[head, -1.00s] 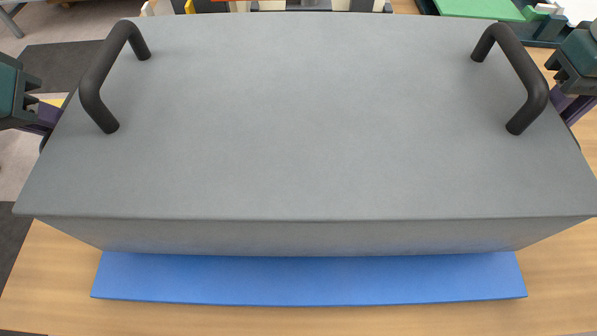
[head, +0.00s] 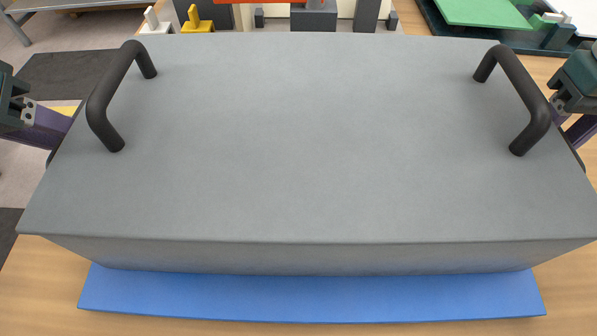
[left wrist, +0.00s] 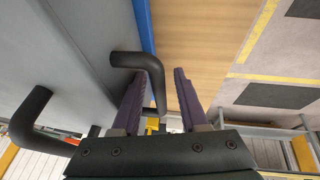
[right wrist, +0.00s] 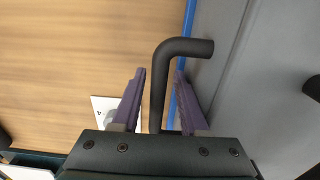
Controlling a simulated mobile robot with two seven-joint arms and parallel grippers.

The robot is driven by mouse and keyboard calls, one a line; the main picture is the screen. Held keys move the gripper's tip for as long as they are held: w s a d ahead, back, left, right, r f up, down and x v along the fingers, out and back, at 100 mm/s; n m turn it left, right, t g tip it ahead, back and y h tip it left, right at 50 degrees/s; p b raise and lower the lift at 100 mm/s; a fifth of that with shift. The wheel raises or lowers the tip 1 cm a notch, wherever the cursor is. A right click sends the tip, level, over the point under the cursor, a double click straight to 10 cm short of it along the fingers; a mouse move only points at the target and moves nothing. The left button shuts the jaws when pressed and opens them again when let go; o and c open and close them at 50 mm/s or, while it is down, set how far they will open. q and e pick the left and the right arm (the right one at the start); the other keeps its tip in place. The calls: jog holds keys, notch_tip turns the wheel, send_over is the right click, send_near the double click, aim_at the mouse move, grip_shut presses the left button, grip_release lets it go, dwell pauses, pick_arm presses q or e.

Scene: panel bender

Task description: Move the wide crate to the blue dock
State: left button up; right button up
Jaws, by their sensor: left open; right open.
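The wide crate (head: 310,140) is a large grey box with a black handle on top at its left (head: 105,100) and right (head: 530,100) ends. It stands over the blue dock (head: 310,297), whose front strip shows beneath its near side. Its underside is hidden. My left gripper (left wrist: 158,95) is open at the left end, with a black side handle (left wrist: 157,85) between its fingers, not gripped. My right gripper (right wrist: 160,95) is open at the right end, with another side handle (right wrist: 158,90) between its fingers. In the head view, the crate mostly hides both side handles.
The wooden table (head: 560,275) is bare at the front and right. Behind the crate stand yellow (head: 198,20), orange and dark machine parts. A green panel (head: 485,10) lies at the back right. Grey floor with dark mats (head: 70,75) is at the left.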

jog(key=shift+r, duration=0.1)
notch_tip(320, 180, up, 12)
jog(key=shift+f, duration=0.1)
pick_arm(q)
jog(key=v, duration=1)
jog(key=shift+a+r, duration=0.15)
